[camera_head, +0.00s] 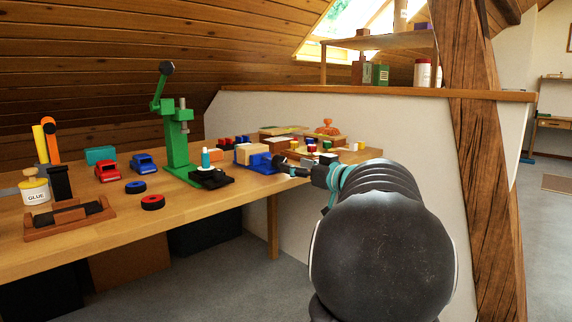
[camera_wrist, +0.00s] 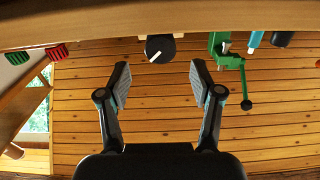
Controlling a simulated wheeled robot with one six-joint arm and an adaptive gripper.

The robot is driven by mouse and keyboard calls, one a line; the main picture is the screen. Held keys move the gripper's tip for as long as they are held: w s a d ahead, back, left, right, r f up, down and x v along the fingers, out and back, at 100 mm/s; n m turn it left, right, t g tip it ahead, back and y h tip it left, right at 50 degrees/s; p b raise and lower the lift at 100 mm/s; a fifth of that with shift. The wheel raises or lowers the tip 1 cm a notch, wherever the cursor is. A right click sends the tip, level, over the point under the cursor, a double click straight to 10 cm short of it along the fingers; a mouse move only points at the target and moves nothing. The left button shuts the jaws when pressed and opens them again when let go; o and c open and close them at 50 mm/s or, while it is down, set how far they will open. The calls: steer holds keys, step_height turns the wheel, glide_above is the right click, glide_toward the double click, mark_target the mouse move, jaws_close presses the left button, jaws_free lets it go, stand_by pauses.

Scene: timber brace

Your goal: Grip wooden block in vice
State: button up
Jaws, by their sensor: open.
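The blue vice (camera_head: 262,163) stands near the front edge of the workbench. A pale wooden block (camera_head: 247,153) sits at its left side, at the jaws; I cannot tell whether they touch it. In the wrist view, which is upside down, a round black knob with a white line (camera_wrist: 160,48) lies ahead, between and beyond my fingertips. It seems to be the vice's handle. My gripper (camera_wrist: 160,76) is open and empty, its fingers apart on both sides of the knob's line. In the head view my gripper (camera_head: 291,168) is at the right of the vice, which it partly hides.
A green drill press (camera_head: 178,140) stands left of the vice, its lever also showing in the wrist view (camera_wrist: 246,104). Toy cars, wheels, a glue pot (camera_head: 35,190) and a plane (camera_head: 70,215) lie further left. Small coloured parts (camera_head: 325,146) crowd the bench behind my gripper.

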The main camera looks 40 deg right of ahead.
steer(key=s, duration=0.6)
steer(key=shift+s+d, duration=0.2)
steer(key=shift+d, duration=0.05)
